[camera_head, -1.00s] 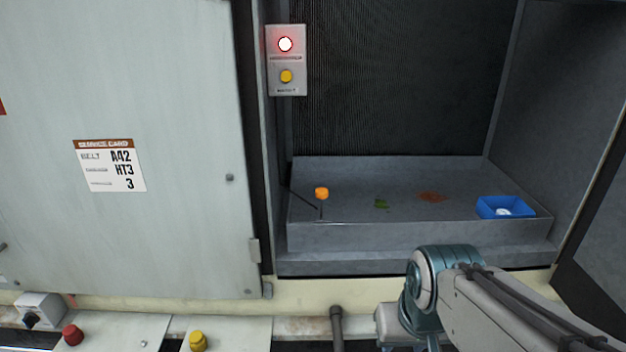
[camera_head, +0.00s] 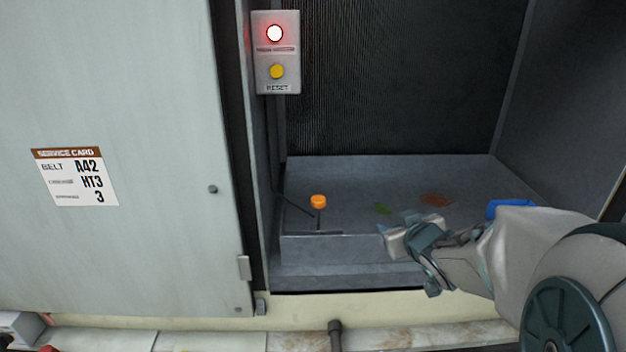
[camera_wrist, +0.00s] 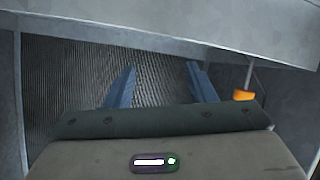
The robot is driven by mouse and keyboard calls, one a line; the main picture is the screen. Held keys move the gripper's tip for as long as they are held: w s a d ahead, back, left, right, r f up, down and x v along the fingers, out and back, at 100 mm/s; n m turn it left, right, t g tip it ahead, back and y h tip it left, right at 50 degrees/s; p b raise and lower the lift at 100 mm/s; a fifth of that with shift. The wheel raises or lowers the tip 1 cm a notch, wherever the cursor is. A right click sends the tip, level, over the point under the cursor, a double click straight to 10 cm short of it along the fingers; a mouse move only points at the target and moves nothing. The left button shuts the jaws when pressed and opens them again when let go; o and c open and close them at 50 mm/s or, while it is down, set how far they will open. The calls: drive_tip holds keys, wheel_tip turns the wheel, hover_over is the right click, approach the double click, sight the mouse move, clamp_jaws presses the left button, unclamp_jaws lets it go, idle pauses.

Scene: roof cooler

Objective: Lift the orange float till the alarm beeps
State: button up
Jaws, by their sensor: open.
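The orange float (camera_head: 318,201) is a small orange disc on a thin dark stem at the left front of the grey tray (camera_head: 300,165). It also shows in the wrist view (camera_wrist: 243,95), to the right of my fingers. My gripper (camera_wrist: 160,82) is open and empty, its two blue-grey fingers apart. In the head view my gripper (camera_head: 385,236) is over the tray's front edge, to the right of the float and apart from it. The alarm box (camera_head: 276,52) has a lit red-white lamp above a yellow button marked RESET.
A blue container (camera_head: 507,209) at the tray's right is mostly hidden by my arm. Green (camera_head: 383,208) and rust-coloured (camera_head: 437,200) patches lie on the tray floor. A pale door panel (camera_head: 120,130) with a service card (camera_head: 76,177) stands at the left.

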drive_tip(key=w+a+n+t+y, duration=0.1)
drive_tip(key=a+n+y, duration=0.1)
drive_tip(key=a+y, duration=0.15)
drive_tip(key=n+g+y, duration=0.1)
drive_tip(key=n+y, duration=0.2)
drive_tip(key=y, duration=0.5)
approach(324, 203)
drive_tip(key=x, duration=1.1)
drive_tip(key=shift+w+a+p, duration=0.2)
drive_tip(key=shift+a+p, duration=0.05)
drive_tip(key=shift+p, duration=0.05)
